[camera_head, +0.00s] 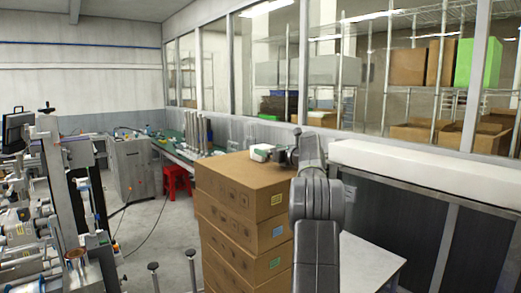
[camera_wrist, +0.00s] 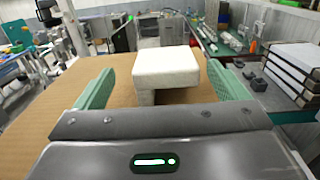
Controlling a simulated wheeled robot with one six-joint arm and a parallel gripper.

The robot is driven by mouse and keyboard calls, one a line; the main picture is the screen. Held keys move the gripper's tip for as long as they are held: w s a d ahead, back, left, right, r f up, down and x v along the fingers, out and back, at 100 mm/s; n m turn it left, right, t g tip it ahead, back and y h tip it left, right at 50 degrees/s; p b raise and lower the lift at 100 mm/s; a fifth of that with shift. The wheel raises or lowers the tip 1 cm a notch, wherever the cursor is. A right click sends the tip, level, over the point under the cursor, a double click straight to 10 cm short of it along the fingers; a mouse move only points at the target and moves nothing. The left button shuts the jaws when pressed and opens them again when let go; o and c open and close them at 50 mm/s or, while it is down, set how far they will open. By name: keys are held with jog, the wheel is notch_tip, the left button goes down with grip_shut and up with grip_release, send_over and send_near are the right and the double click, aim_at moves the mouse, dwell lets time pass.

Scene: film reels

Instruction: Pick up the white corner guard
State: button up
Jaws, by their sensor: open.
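The white corner guard (camera_wrist: 166,68) sits on top of the cardboard box stack (camera_wrist: 40,120), between and just ahead of my fingers in the wrist view. It looks like a thick white block with a leg below its near left part. In the head view the corner guard (camera_head: 261,152) is small on the top box (camera_head: 240,180), near its back edge. My gripper (camera_wrist: 162,88) is open, with a green-padded finger on each side of the guard. I see a gap on both sides. In the head view my gripper (camera_head: 278,155) is partly hidden by my arm.
The box top around the guard is bare. Right of the stack stands a bench with dark parts (camera_wrist: 252,78) and stacked white-edged panels (camera_wrist: 285,72). A red stool (camera_head: 177,180) stands behind the stack. Machinery (camera_head: 70,190) fills the left, and a glass partition runs behind.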

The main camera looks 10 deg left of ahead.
aim_at(262, 146)
jog(key=shift+w+p+x, duration=0.2)
jog(key=shift+p+x, duration=1.1)
jog(key=shift+x, duration=1.05)
jog(key=shift+w+a+r, duration=0.1)
jog(key=shift+w+a, duration=0.3)
jog(key=shift+w, duration=0.05)
jog(key=c, duration=1.1)
jog(key=shift+o, duration=0.2)
jog(key=shift+r, duration=0.1)
